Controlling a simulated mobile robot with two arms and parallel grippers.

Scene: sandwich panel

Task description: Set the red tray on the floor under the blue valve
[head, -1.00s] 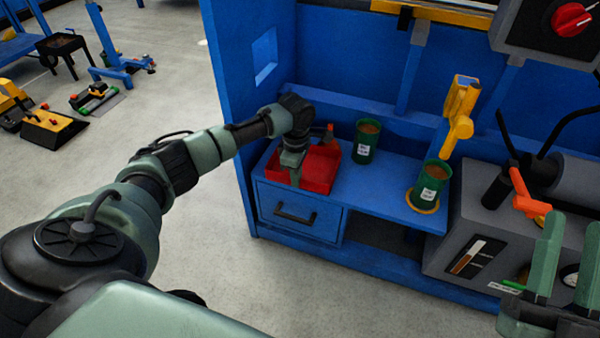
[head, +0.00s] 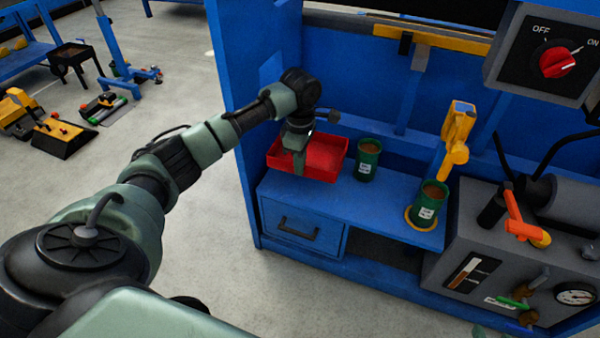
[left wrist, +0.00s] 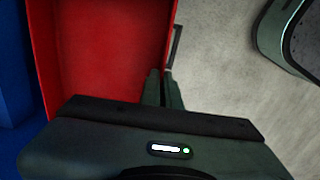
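The red tray (head: 325,157) is in the air just above the left end of the blue cabinet top. It also shows in the left wrist view (left wrist: 105,45). My left gripper (head: 299,162) is shut on its near wall; in the left wrist view its fingers (left wrist: 162,88) straddle that wall. The tray looks empty, though the arm hides part of it. A small blue valve handle (head: 527,318) shows low on the grey panel at the bottom right, below a green-handled one. Only a greenish sliver at the bottom edge may be my right gripper (head: 479,331).
Two green cans stand on the cabinet top (head: 385,205): one (head: 368,160) close right of the tray, one (head: 430,203) on a yellow ring under a yellow fixture (head: 456,140). An orange lever (head: 518,222) and a gauge (head: 575,294) are on the grey unit. Floor in front is clear.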

